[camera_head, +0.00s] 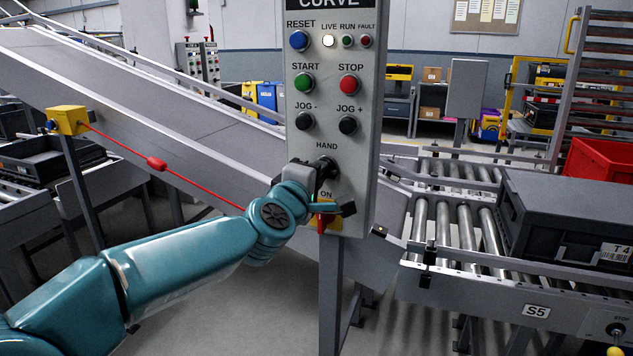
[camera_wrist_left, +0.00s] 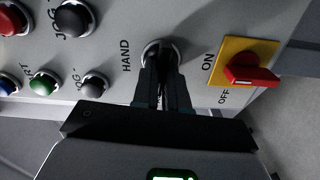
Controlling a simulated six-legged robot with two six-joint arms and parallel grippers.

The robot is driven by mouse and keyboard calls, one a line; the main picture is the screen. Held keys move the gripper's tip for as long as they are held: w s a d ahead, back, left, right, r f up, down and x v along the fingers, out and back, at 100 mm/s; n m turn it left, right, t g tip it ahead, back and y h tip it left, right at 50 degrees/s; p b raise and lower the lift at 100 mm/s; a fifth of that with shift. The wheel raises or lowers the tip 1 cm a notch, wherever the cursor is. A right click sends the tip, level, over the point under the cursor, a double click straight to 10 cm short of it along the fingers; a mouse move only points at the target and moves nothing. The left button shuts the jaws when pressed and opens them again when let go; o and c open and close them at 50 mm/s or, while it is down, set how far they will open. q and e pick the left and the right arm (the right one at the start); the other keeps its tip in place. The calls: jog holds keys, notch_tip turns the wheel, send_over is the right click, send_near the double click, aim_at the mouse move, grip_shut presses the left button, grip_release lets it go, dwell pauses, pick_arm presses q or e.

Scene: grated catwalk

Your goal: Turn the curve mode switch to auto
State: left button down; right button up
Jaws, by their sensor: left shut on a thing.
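The curve control panel (camera_head: 362,110) stands upright on a post in the head view. The mode switch (camera_head: 327,165) is a black knob below the word HAND, partly covered by my left gripper (camera_head: 322,172). In the left wrist view the mode switch (camera_wrist_left: 158,50) sits in a round metal collar. There my left gripper (camera_wrist_left: 160,80) has its dark fingers closed around the knob's handle. The gripper hides the switch's other labels, and the pointing direction of the knob is hard to tell. My right gripper is not in view.
A red ON/OFF rotary switch (camera_wrist_left: 252,76) on a yellow plate is close beside the gripper. JOG buttons (camera_head: 348,125) sit just above. A red pull cord (camera_head: 190,183) runs behind my left arm. A roller conveyor with a dark tote (camera_head: 565,225) is at right.

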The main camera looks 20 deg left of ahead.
pick_arm(q)
jog(key=shift+a+r+n, duration=0.15)
jog(key=shift+r+n, duration=0.05)
jog(key=shift+n, duration=0.5)
jog(key=shift+b, duration=0.3)
jog(key=c, duration=1.2)
grip_release()
jog(key=shift+o, duration=0.2)
jog(key=shift+w+f, duration=0.1)
jog(key=shift+f, duration=0.05)
jog(key=shift+s, duration=0.2)
